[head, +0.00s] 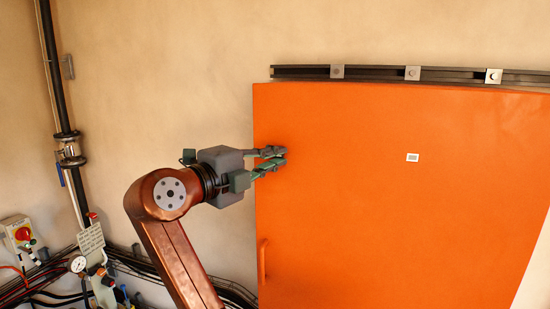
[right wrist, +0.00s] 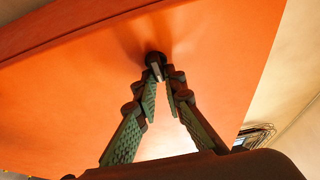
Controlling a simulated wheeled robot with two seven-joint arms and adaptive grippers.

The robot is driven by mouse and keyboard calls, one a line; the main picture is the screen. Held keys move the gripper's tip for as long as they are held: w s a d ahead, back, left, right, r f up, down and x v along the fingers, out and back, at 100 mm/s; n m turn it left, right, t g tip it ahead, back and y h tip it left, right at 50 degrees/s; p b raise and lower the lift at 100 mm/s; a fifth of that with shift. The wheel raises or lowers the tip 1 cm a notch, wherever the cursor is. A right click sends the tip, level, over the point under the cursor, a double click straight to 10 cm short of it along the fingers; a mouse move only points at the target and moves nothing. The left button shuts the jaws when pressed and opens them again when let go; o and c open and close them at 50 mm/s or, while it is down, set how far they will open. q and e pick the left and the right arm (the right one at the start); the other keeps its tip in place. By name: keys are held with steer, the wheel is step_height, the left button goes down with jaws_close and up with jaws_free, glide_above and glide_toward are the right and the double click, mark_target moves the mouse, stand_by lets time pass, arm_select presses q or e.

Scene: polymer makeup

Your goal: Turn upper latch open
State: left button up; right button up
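The orange cabinet door (head: 370,220) fills the right half of the head view. The upper latch (right wrist: 156,59) shows in the right wrist view as a small dark round knob on the orange face. My right gripper (head: 283,158) is at the door's upper left edge and hides the latch in the head view. In the right wrist view its two green-padded fingers (right wrist: 163,80) lean in to a narrow gap and their tips meet the latch from both sides. The latch's exact turn angle is hard to tell. My left gripper is in neither view.
An orange handle (head: 262,262) is lower on the door's left edge. A dark rail (head: 450,75) with square plates runs above the cabinet. Pipes, a gauge (head: 78,264) and a red-knobbed switch box (head: 20,235) are at the far left. Wall space left of my gripper is clear.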

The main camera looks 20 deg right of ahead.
steer(key=o, duration=0.4)
steer(key=shift+w+a, duration=0.1)
steer(key=shift+o, duration=0.2)
steer(key=v, duration=1.2)
